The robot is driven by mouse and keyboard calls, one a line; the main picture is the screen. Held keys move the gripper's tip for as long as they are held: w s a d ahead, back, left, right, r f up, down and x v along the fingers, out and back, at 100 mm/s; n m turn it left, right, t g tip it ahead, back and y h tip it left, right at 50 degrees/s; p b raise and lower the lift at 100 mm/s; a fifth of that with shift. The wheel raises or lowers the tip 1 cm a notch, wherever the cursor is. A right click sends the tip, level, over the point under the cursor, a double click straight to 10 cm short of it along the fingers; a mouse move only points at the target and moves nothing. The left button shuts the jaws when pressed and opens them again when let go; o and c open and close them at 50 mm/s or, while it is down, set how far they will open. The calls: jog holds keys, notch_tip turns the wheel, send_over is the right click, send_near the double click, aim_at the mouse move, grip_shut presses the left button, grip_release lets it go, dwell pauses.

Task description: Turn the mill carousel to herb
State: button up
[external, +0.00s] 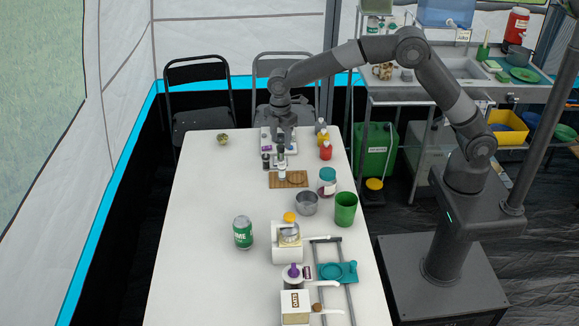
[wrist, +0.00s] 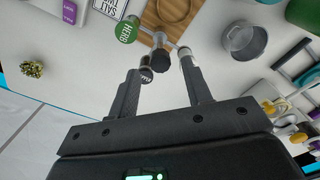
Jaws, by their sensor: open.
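The mill carousel (external: 281,164) stands at the far end of the white table. In the wrist view it has a dark central knob (wrist: 160,54) with arms out to several mills. One mill has a green cap marked HERB (wrist: 128,31) at the upper left. A dark-capped mill (wrist: 146,75) with white lettering, hard to read, sits near my left finger. A pale mill (wrist: 187,58) is by my right fingertip. My gripper (wrist: 163,78) is open above the carousel, fingers spread around its near side; contact cannot be told. It also shows from outside (external: 281,143), partly hiding the carousel.
A wooden board (external: 297,180) lies just in front of the carousel. Red (external: 325,151) and yellow (external: 323,138) bottles and a lidded jar (external: 327,182) stand to the right. A metal pot (external: 306,204) and green cup (external: 345,209) are nearer. The table's left side is mostly clear.

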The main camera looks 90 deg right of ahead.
jog(key=shift+f, duration=1.35)
jog(key=shift+c, duration=0.4)
grip_shut()
